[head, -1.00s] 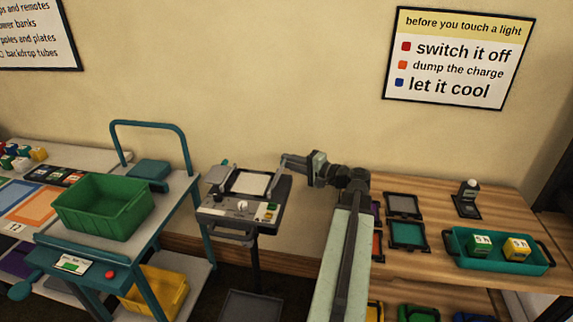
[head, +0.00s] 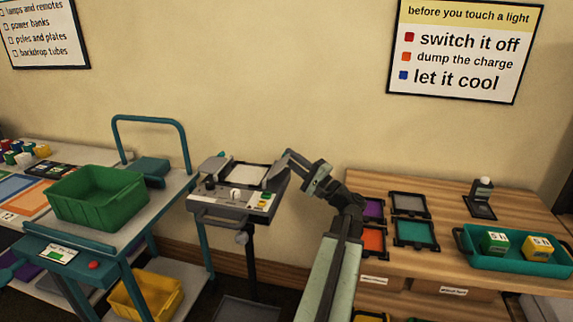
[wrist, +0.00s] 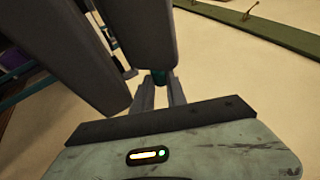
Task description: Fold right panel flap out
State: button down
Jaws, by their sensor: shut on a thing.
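The light panel unit (head: 222,210) stands on a post between the trolley and the wooden bench. Its pale panel (head: 246,176) faces up. The left flap (head: 209,166) stands out at the panel's left side. The right flap (head: 279,177) is at the panel's right edge, tilted, partly behind my gripper (head: 287,157). The tab is mostly hidden between the fingers.
A green crate (head: 97,198) sits on the teal trolley at left. The wooden bench (head: 440,190) at right holds framed colour filters (head: 414,234), a teal tray (head: 513,262) with two cubes, and a small bottle (head: 483,190). Bare wall is behind the panel.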

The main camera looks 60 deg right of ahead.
jog(key=shift+a+f, duration=0.15)
jog(key=c, duration=1.3)
grip_release()
jog(key=shift+s, duration=0.1)
jog(key=shift+s, duration=0.1)
jog(key=s, duration=0.5)
jog(key=s+a+f+b, duration=0.1)
jog(key=s, duration=0.5)
jog(key=s+a, duration=0.1)
jog(key=s, duration=0.4)
jog(key=shift+s+a+f+b, duration=0.15)
jog(key=shift+a+f+b, duration=0.05)
jog(key=shift+f+b, duration=0.15)
